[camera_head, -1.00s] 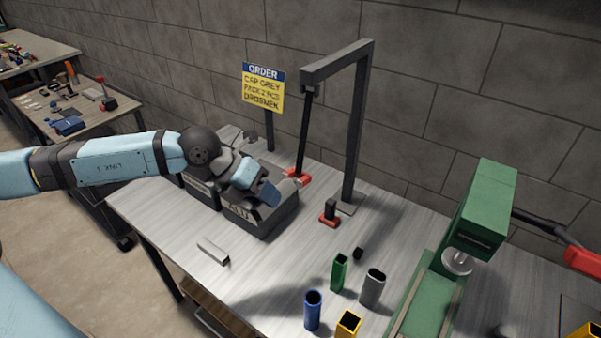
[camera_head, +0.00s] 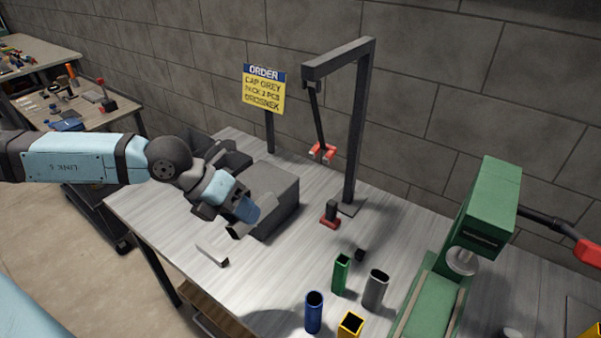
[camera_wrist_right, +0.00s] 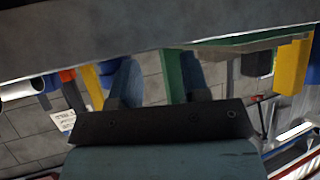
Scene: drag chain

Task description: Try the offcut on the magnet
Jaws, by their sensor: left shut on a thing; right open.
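My left gripper (camera_head: 247,212) is shut on a short grey piece, probably the offcut (camera_head: 236,230), whose dark end faces down and to the front. The fingers partly hide it. It is held over the table in front of the grey bin, apart from the magnet. The red magnet (camera_head: 322,152) hangs on a black rod from the dark gantry (camera_head: 357,130), and the rod leans to the right. No piece shows on the magnet. My right gripper (camera_wrist_right: 158,75) is open in the right wrist view, with nothing clearly between its fingers. It is out of the head view.
The grey bin (camera_head: 277,190) stands behind my left gripper. A pale bar (camera_head: 212,254) lies in front. Blue (camera_head: 314,312), green (camera_head: 341,274), grey (camera_head: 375,290) and yellow (camera_head: 350,325) tubes stand at the front. A red-based block (camera_head: 330,214) sits by the gantry. A green machine (camera_head: 487,215) stands right.

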